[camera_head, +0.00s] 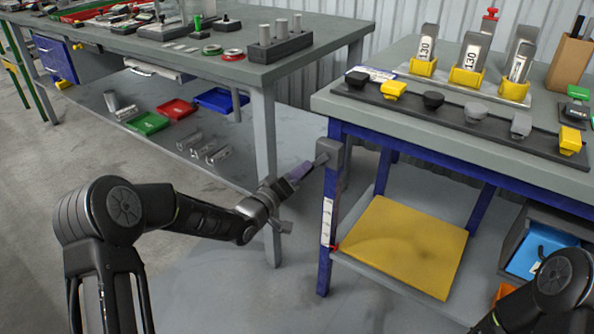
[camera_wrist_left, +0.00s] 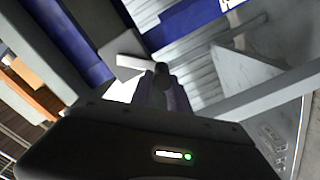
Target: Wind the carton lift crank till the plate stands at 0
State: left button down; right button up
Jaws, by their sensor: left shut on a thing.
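The carton lift crank's grey housing (camera_head: 331,152) sits at the top of the blue table leg. My left gripper (camera_head: 303,170), with purple fingers, is shut on the crank handle beside the housing. In the left wrist view the fingers (camera_wrist_left: 164,97) close around the dark, round handle end (camera_wrist_left: 160,75), and a pale crank arm (camera_wrist_left: 132,63) runs left from it. The yellow lift plate (camera_head: 405,245) lies low under the table, apparently level. A white scale strip (camera_head: 327,222) is on the leg; its numbers are too small to read. A red pointer (camera_head: 337,248) shows near its lower end.
The right table's top (camera_head: 335,103) carries a dark rail of knobs and yellow holders with grey pieces. Blue and orange bins (camera_head: 540,252) stand right of the plate. The left bench's leg (camera_head: 266,170) is close behind my left gripper. Open floor lies at lower left.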

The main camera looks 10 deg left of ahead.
pick_arm(q)
jog(key=n, duration=0.1)
jog(key=d+f+n, duration=0.1)
jog(key=n+b, duration=0.1)
jog(key=shift+s+d+f+n, duration=0.2)
jog(key=shift+s+d+n, duration=0.1)
jog(key=shift+d+n, duration=0.1)
jog(key=shift+s+d+f+n+b, duration=0.2)
jog(key=shift+d+n, duration=0.4)
jog(key=shift+n, duration=0.55)
jog(key=shift+s+d+f+n+b, duration=0.1)
jog(key=shift+s+d+n, duration=0.15)
jog(key=shift+d+n, duration=0.6)
jog(key=shift+s+d+f+n+b, duration=0.15)
jog(key=shift+s+d+n, duration=0.15)
jog(key=shift+n, duration=1.1)
jog(key=c, duration=1.7)
grip_release()
jog(key=o, duration=0.3)
jog(key=shift+d, duration=0.15)
jog(key=shift+o, duration=0.7)
jog(key=shift+w+a, duration=0.1)
jog(key=shift+a, duration=0.2)
